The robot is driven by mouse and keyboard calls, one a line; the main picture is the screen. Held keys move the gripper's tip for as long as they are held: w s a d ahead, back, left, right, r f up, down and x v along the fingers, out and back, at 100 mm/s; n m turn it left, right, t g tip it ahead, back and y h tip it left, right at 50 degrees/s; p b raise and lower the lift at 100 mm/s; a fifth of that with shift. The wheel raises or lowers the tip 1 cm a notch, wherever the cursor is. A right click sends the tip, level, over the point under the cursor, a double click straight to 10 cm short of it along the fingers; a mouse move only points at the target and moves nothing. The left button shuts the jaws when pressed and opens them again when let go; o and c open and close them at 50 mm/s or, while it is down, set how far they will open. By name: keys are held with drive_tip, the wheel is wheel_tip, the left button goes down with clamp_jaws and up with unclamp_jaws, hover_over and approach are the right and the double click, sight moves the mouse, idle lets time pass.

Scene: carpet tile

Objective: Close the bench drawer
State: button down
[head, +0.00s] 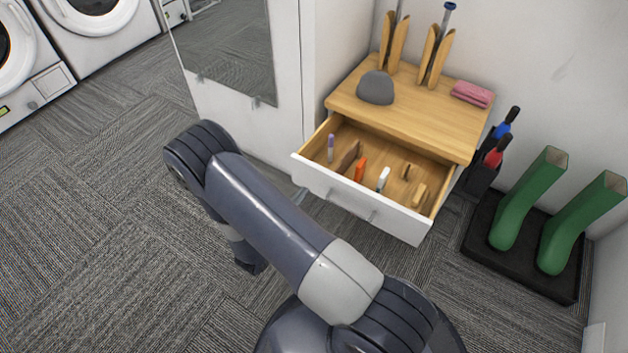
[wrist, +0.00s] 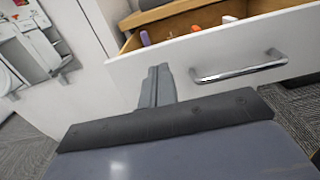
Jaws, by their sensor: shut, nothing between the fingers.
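The bench drawer (head: 330,190) is pulled out of the wooden bench (head: 440,115), with its white front facing me. It holds several small items, among them an orange one and a white one. A metal bar handle (head: 352,207) is on the front; it also shows in the wrist view (wrist: 240,70). My gripper (wrist: 158,72) is shut and empty, in front of the white drawer front and left of the handle in the wrist view. Whether it touches the front I cannot tell. In the head view my arm hides most of the gripper.
A grey rounded object (head: 375,88) and a folded pink cloth (head: 473,94) lie on the bench top. Green boots (head: 524,200) stand on a black tray (head: 480,232) at the right. A white mirrored cabinet (head: 240,118) stands left of the bench. Carpet floor at the left is clear.

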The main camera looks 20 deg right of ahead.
sight(320, 172)
drive_tip(key=b+x, duration=0.1)
drive_tip(key=x, duration=0.5)
drive_tip(key=shift+w+d, duration=0.15)
drive_tip(key=shift+d, duration=0.1)
drive_tip(key=shift+d, duration=0.1)
